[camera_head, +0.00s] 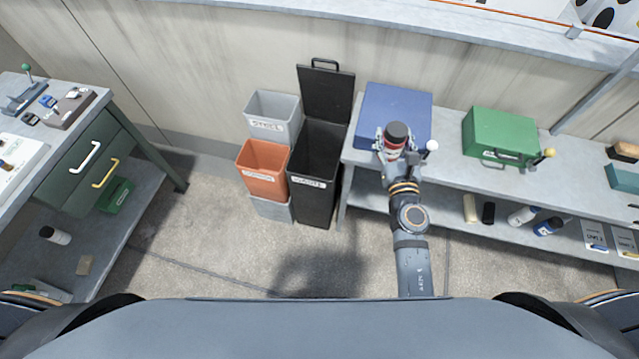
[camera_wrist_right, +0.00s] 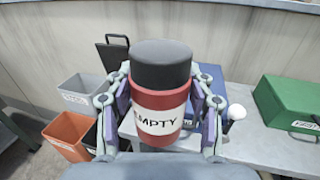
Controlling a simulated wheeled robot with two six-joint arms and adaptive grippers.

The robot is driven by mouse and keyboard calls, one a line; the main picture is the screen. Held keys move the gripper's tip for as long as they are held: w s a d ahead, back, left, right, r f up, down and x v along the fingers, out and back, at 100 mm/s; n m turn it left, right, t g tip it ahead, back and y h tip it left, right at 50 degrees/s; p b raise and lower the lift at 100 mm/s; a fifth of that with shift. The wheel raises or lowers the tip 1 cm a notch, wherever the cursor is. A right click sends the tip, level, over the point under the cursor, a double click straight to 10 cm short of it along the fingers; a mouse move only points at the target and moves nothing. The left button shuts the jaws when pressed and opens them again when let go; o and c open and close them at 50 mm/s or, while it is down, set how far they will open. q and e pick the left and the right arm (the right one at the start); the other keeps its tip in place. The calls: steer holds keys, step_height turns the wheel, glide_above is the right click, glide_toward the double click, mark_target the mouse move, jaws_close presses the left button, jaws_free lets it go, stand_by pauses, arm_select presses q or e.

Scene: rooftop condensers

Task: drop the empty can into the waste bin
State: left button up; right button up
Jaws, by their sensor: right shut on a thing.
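The empty can (camera_head: 395,137) is red with a black cap and a white label. In the right wrist view the can (camera_wrist_right: 160,98) stands upright between the fingers, and its label reads "EMPTY". My right gripper (camera_head: 394,146) is shut on it, in front of the blue box above the right bench. The black waste bin (camera_head: 316,160) stands left of the gripper, with its lid (camera_head: 326,92) raised against the wall. The bin's label is hard to read. The can is apart from the bin. My left gripper is not in view.
An orange bin (camera_head: 262,166) and a grey bin (camera_head: 272,115) stand left of the black bin. A blue box (camera_head: 392,108) and a green case (camera_head: 500,136) sit on the right bench (camera_head: 460,165). A drawer bench (camera_head: 85,115) stands at left. The floor between is clear.

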mark_target(389, 158)
steer(key=shift+a, duration=0.3)
steer(key=shift+s+f, duration=0.1)
steer(key=shift+f, duration=0.2)
steer(key=f, duration=0.1)
steer(key=s+f+b, duration=0.2)
steer(key=f, duration=0.1)
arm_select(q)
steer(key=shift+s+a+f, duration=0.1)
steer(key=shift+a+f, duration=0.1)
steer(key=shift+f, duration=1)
arm_select(e)
steer(key=shift+s+f, duration=0.35)
steer(key=shift+s, duration=0.05)
